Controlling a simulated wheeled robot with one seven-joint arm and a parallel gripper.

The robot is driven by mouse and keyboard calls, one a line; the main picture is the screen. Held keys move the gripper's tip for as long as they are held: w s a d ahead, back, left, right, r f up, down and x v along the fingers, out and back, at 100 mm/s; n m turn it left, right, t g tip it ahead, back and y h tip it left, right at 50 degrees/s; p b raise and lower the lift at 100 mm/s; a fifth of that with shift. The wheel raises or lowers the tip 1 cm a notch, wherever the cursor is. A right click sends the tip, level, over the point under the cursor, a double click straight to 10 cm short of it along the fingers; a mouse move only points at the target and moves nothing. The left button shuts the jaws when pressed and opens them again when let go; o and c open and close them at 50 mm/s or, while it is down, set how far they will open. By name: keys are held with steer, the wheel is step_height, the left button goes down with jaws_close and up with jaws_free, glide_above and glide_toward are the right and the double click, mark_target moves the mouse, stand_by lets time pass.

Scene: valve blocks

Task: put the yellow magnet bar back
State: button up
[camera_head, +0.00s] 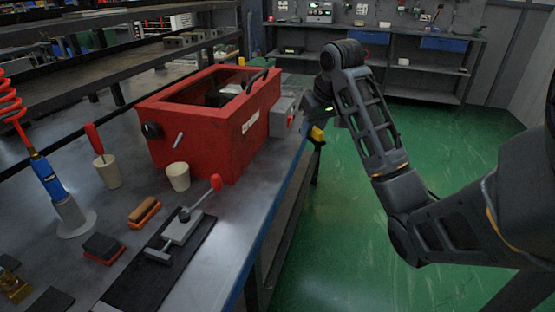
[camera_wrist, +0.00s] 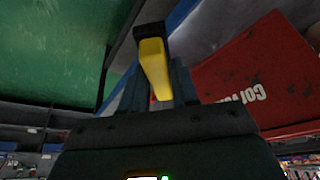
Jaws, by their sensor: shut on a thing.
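The yellow magnet bar (camera_wrist: 155,66) is between the fingers of my gripper (camera_wrist: 158,88) in the wrist view, with a dark end piece at its far end. In the head view the yellow bar (camera_head: 317,133) shows below my gripper (camera_head: 318,117), at the bench's right edge, beside the red box. My gripper is shut on the bar. My wrist hides part of the grip in the head view. I cannot tell whether the bar touches the bench edge.
The open red box (camera_head: 205,140) stands on the grey bench (camera_head: 215,230), with a grey unit (camera_head: 282,117) on its right side. A toggle clamp (camera_head: 180,228), beige cups and a brush (camera_head: 145,212) lie nearer. Green floor (camera_head: 350,230) is clear to the right.

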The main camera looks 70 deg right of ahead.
steer(key=b, duration=0.2)
glide_above(269, 163)
steer(key=s, duration=0.1)
steer(key=f, duration=0.7)
steer(key=shift+s+a, duration=0.1)
steer(key=shift+a, duration=0.25)
steer(key=shift+f, duration=2)
steer(key=shift+f, duration=0.15)
steer(key=o, duration=1)
steer(key=p+v, duration=0.1)
steer(key=v, duration=1.1)
steer(key=shift+a, duration=0.1)
